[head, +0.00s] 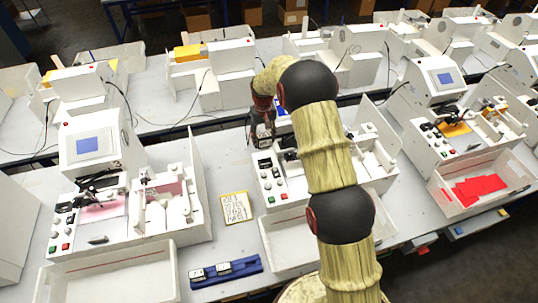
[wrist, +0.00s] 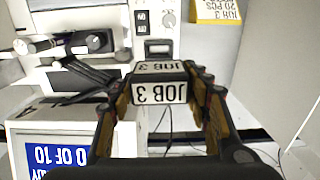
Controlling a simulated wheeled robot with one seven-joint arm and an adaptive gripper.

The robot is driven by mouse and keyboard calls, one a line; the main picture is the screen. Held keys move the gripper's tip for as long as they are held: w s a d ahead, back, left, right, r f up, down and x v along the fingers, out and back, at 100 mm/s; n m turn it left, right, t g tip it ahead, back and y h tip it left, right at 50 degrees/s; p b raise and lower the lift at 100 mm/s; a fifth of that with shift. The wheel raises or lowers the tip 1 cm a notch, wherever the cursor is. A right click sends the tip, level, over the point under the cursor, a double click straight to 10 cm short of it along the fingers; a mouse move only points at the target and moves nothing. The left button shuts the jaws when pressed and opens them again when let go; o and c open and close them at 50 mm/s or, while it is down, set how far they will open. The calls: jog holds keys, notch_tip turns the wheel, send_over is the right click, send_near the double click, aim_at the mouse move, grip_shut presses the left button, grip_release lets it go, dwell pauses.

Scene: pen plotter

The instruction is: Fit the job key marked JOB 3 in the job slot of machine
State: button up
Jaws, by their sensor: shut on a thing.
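My gripper (wrist: 160,100) is shut on the job key marked JOB 3 (wrist: 160,92), a dark block with white labels that read upside down in the wrist view. In the head view my gripper (head: 262,138) is over the left part of the middle machine (head: 268,190), partly hidden by my arm. In the wrist view the machine's light panel (wrist: 150,20) is just beyond the key, with a dark slot-like opening (wrist: 158,47) right behind it. A gap seems to show between key and panel. I cannot tell whether they line up.
A screen reading 0 OF 10 (wrist: 65,155) and black machine parts (wrist: 90,42) are left of the key. A yellow JOB 3 sign (wrist: 218,10) is at upper right.

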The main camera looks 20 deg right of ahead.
aim_at(265, 147)
jog(key=shift+w+r, duration=0.1)
jog(key=shift+r, duration=0.3)
jog(key=shift+s+d+f, duration=0.15)
jog(key=shift+s+f, duration=0.05)
jog(key=shift+f, duration=0.05)
jog(key=shift+f+b, duration=0.85)
jog(key=shift+f, duration=2.05)
jog(key=shift+f+b, duration=0.8)
jog(key=shift+f, duration=0.45)
jog(key=shift+f+b, duration=1.4)
jog(key=shift+f, duration=0.2)
jog(key=o, duration=1)
jog(key=shift+o, duration=0.9)
jog(key=shift+r, duration=0.15)
notch_tip(265, 147, up, 12)
jog(key=shift+f, duration=0.15)
